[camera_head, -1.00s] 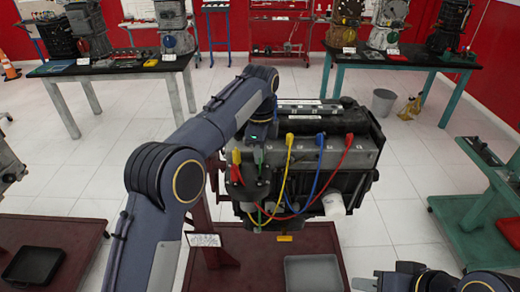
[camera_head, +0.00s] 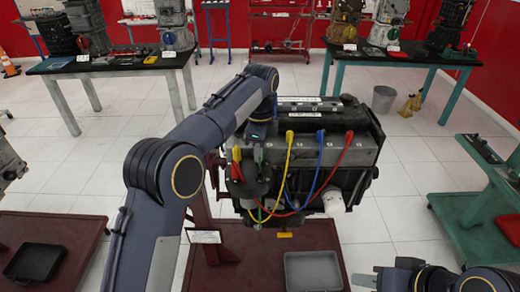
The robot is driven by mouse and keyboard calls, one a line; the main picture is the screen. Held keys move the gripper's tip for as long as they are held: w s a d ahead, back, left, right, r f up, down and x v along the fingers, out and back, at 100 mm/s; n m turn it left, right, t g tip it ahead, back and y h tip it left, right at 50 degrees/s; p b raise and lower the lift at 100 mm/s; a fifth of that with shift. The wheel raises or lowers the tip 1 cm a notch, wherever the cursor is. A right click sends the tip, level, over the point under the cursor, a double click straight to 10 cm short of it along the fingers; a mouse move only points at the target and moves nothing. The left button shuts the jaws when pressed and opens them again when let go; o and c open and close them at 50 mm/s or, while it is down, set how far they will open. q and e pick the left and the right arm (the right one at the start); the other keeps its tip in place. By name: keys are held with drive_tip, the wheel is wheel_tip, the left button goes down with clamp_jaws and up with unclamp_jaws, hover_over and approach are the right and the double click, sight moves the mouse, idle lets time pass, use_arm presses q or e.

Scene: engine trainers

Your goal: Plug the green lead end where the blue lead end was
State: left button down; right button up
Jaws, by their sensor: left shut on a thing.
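The engine (camera_head: 345,158) stands in the middle. A blue lead end (camera_head: 320,135) sits upright on its top edge, between a yellow lead end (camera_head: 289,136) and a red lead end (camera_head: 349,138). A green lead end (camera_head: 258,155) shows just under my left gripper (camera_head: 260,141), at the dark cap on the engine's left side. The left gripper is shut on the green lead end; its fingertips are small and partly hidden by my arm. I cannot tell if the green end is seated in the cap. My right gripper (camera_head: 372,278) is at the bottom right, away from the engine, partly cut off.
A grey tray (camera_head: 313,271) lies on the dark red base below the engine. A green cart (camera_head: 470,207) stands to the right, and a dark tray (camera_head: 35,264) lies at the lower left. Tables with other engines stand behind. White floor is free between them.

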use_arm(q)
drive_tip(key=shift+r+n+p, duration=1.1)
drive_tip(key=shift+r+p, duration=0.45)
drive_tip(key=shift+p, duration=0.45)
drive_tip(key=shift+r+n+p, duration=0.5)
drive_tip(key=shift+r+p, duration=0.05)
drive_tip(key=shift+r, duration=0.15)
drive_tip(key=shift+r+n, duration=1.3)
drive_tip(key=shift+r, duration=0.1)
drive_tip(key=shift+f, duration=0.25)
drive_tip(key=shift+f+b, duration=1.6)
drive_tip(key=shift+f, duration=0.95)
drive_tip(key=shift+r+p, duration=0.1)
drive_tip(key=shift+p, duration=0.4)
drive_tip(key=shift+f, duration=0.5)
